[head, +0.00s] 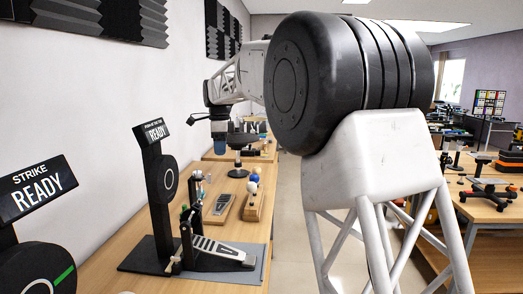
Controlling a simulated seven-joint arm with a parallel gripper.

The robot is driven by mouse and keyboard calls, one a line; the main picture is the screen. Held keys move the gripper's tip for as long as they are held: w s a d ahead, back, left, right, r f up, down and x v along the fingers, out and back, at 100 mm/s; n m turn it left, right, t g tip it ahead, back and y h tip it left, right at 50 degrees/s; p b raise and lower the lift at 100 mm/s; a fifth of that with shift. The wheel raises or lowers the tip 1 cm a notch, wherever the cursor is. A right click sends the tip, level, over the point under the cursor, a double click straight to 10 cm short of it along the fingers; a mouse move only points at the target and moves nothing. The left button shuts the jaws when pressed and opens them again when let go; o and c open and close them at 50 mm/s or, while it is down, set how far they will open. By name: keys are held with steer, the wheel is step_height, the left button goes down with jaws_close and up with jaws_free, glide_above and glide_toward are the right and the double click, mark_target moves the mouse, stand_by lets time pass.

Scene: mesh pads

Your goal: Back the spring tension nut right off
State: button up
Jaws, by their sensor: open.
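A drum pedal (222,250) with a pale footboard stands on a grey mat at the front of the bench, before a black upright pad (165,185) whose sign reads READY. Its upright frame carries small parts, but the spring and its tension nut are too small to make out. My gripper (220,146) hangs from the arm farther back over the bench, beyond the pedal and well above it. It points down, is open, and appears empty. It is apart from the pedal. Its fingertips are small and unclear at this distance.
A grey handheld device (220,206) and a wooden block with balls (254,204) lie behind the pedal. A dark round-based stand (238,171) is below my gripper. A second READY pad (38,265) is at near left. Bare wood (100,272) shows left of the mat.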

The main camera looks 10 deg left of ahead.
steer(key=s+d+r+n, duration=0.1)
steer(key=s+d+n, duration=0.1)
steer(key=s+d, duration=0.3)
steer(key=s+d+r+n, duration=0.1)
steer(key=s+d, duration=0.4)
steer(key=d, duration=0.5)
steer(key=shift+n+t, duration=0.3)
steer(key=shift+n, duration=0.1)
steer(key=shift+s, duration=0.1)
steer(key=n+g, duration=0.1)
steer(key=n, duration=2.4)
glide_toward(198, 174)
steer(key=shift+w+a+f, duration=0.15)
steer(key=shift+w+f, duration=0.3)
steer(key=shift+w, duration=0.25)
steer(key=shift+w+a+f+n, duration=0.1)
steer(key=shift+a+f+n, duration=0.05)
steer(key=shift+a+n, duration=0.25)
steer(key=shift+d+f, duration=0.1)
steer(key=shift+f, duration=3.75)
